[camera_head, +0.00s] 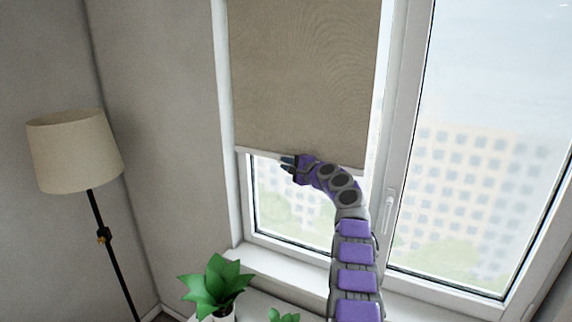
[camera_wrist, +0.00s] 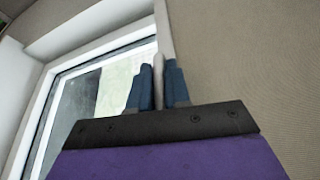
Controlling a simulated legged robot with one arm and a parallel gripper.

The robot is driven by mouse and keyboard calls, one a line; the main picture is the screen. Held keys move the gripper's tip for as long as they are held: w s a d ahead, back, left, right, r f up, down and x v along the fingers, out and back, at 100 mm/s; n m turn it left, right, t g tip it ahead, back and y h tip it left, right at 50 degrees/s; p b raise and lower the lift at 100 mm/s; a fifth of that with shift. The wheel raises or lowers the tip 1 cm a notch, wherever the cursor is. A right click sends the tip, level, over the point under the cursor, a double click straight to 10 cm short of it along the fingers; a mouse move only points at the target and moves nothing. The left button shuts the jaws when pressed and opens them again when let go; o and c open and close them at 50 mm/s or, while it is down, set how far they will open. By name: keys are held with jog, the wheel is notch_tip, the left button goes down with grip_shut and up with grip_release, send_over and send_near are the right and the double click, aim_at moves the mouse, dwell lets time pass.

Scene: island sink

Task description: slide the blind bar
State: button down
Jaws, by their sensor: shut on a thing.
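The beige roller blind (camera_head: 304,75) hangs over the upper part of the left window in the head view; its fabric fills the right of the wrist view (camera_wrist: 245,60). The pale blind bar (camera_head: 262,152) runs along the blind's lower edge. My gripper (camera_head: 287,162) is at the bar, left of its middle. In the wrist view the bar (camera_wrist: 158,72) passes between the two blue fingers of my gripper (camera_wrist: 158,85), which are shut on it. In the head view my arm hides part of the bar's right half.
A floor lamp (camera_head: 75,150) stands at the left. A potted plant (camera_head: 214,287) and a smaller plant (camera_head: 284,315) are below the window, near the sill (camera_head: 280,268). A window handle (camera_head: 388,212) is on the frame right of my arm. The right window (camera_head: 470,150) is uncovered.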

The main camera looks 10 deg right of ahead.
notch_tip(320, 180, down, 6)
jog(key=b, duration=0.4)
jog(key=shift+b, duration=0.35)
jog(key=shift+f, duration=0.1)
jog(key=c, duration=1.2)
grip_release()
jog(key=shift+o, duration=0.2)
jog(key=shift+s, duration=0.1)
jog(key=b+v, duration=0.5)
jog(key=v, duration=1.2)
jog(key=shift+s, duration=0.1)
